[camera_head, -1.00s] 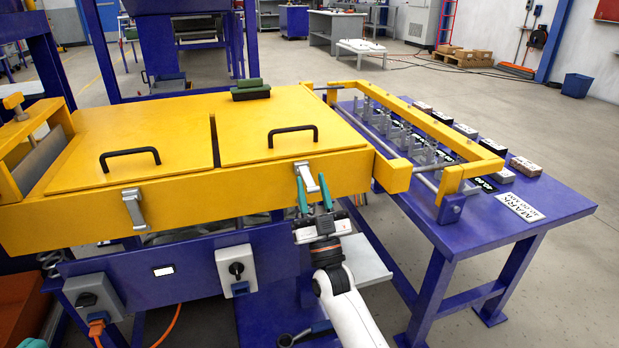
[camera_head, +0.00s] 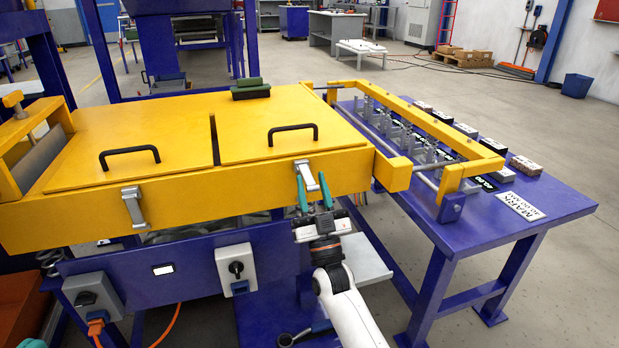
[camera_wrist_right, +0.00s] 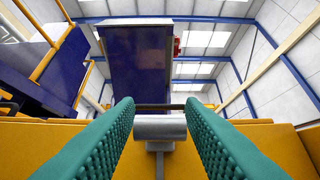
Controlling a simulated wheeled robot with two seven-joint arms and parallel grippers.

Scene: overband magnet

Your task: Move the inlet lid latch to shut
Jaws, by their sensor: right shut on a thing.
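Two silver lid latches sit on the front face of the yellow cover, one at the left (camera_head: 133,207) and one at the right (camera_head: 307,172). Nothing readable marks which is the inlet lid latch. My right gripper (camera_head: 312,188) comes up from below, its teal fingers on either side of the right latch and shut on it. In the right wrist view the fingers (camera_wrist_right: 161,135) flank the latch's silver cylindrical part (camera_wrist_right: 160,128), with a thin bar above it. The fingers partly hide the latch in the head view.
Two yellow lids with black handles (camera_head: 130,152) (camera_head: 292,130) lie flat on top. A green block (camera_head: 250,90) rests behind the right lid. Below are grey switch boxes (camera_head: 236,268). A blue table (camera_head: 560,205) with a yellow frame stands at right.

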